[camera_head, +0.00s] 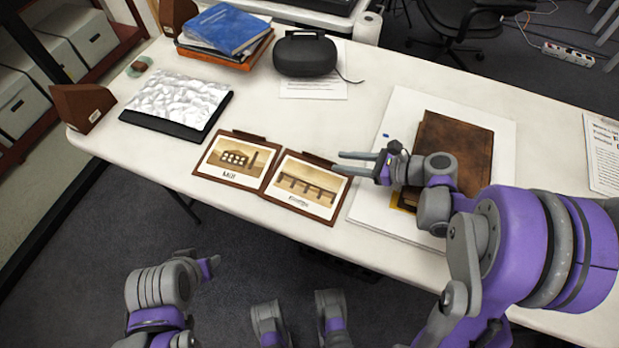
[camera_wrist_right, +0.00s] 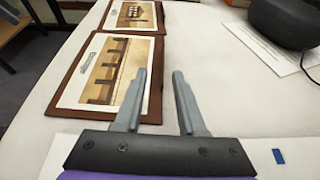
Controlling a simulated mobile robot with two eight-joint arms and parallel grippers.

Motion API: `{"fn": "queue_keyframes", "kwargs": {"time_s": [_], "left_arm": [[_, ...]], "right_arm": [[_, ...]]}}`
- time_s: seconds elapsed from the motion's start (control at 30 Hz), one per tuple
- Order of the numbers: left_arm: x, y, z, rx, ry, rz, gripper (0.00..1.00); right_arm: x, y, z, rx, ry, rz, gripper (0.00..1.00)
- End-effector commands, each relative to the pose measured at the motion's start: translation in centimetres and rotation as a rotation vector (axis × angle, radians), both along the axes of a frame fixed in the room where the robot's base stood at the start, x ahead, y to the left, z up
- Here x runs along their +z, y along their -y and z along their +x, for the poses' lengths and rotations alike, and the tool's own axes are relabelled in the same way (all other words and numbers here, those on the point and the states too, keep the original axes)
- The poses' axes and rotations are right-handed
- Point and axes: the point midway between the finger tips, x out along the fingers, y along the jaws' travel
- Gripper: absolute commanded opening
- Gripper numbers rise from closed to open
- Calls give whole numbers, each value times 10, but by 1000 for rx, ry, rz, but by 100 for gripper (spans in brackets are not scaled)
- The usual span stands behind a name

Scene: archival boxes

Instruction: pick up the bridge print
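The bridge print (camera_head: 305,188) is a brown-framed card with a sepia bridge picture, lying on the white table near its front edge. It also shows in the right wrist view (camera_wrist_right: 104,75). The mill print (camera_head: 237,160) lies directly to its left, in a like frame. My right gripper (camera_head: 338,162) is open and empty, its fingertips by the bridge print's top right corner. In the right wrist view (camera_wrist_right: 162,72) the left finger overlaps the print's edge and the other finger is over bare table. My left gripper (camera_head: 208,266) is low, off the table's front; its finger opening is unclear.
A white board (camera_head: 376,207) with a brown leather folder (camera_head: 455,143) lies right of the bridge print, under my right arm. A foil-like sheet on a black folder (camera_head: 178,104), a dark case (camera_head: 305,54) and stacked books (camera_head: 226,32) stand behind. Bare table lies behind the prints.

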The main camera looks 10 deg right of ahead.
Motion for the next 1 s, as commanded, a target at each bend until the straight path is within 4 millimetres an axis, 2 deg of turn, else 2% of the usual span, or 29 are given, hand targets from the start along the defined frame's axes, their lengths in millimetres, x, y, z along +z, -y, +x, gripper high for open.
{"fn": "queue_keyframes", "kwargs": {"time_s": [0.43, 0.73, 0.93, 1.0], "left_arm": [[-8, 0, 0, 0, -3, 0, 50], [-8, 0, 0, 0, -3, 0, 50], [-8, 0, 0, 0, -3, 0, 50], [-8, 0, 0, 0, -3, 0, 50]], "right_arm": [[-23, -40, 36, 4, 0, -3, 39], [-24, -43, 38, 1, 1, -3, 39], [-24, -43, 38, 1, 1, -3, 3], [-24, -43, 38, 1, 1, -3, 0]]}}
